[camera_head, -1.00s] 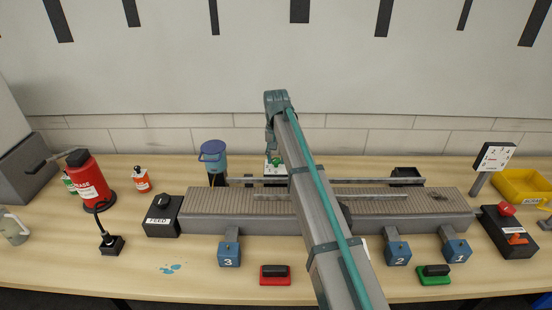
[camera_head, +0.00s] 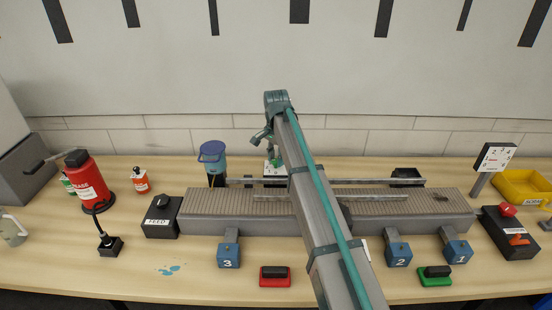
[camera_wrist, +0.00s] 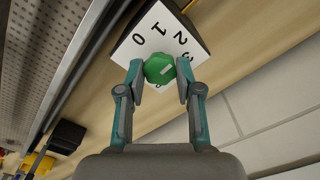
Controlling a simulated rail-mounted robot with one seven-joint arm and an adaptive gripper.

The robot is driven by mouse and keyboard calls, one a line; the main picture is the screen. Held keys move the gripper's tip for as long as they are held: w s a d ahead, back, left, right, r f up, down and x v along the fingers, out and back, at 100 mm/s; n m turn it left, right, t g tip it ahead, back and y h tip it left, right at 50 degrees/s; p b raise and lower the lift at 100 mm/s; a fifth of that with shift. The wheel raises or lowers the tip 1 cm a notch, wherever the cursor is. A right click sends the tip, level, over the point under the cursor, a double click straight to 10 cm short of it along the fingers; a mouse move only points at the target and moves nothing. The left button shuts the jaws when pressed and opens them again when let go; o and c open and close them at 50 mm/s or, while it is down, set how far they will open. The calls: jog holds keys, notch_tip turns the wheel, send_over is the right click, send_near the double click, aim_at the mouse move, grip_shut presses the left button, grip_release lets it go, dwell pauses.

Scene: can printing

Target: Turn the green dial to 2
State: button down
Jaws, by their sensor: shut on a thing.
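The green dial (camera_wrist: 159,70) sits on a white plate (camera_wrist: 150,40) printed with 0, 1, 2 and 3 in the wrist view. My gripper (camera_wrist: 159,82) has one finger on each side of the dial and is shut on it. A short pale mark shows on the dial's face; I cannot tell for certain which number it points at. In the head view the dial's white plate (camera_head: 268,168) shows behind the conveyor, partly hidden by my arm, and a bit of the green dial (camera_head: 276,162) shows beneath my gripper.
The conveyor (camera_head: 235,202) runs in front of the dial, with a metal rail (camera_head: 390,182) along its back. A dark box (camera_head: 406,177) stands to the right. The wall is close behind.

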aim_at(276, 160)
dwell(0.5)
jog(key=c, duration=0.8)
grip_release()
jog(key=shift+o, duration=0.2)
notch_tip(276, 160, up, 12)
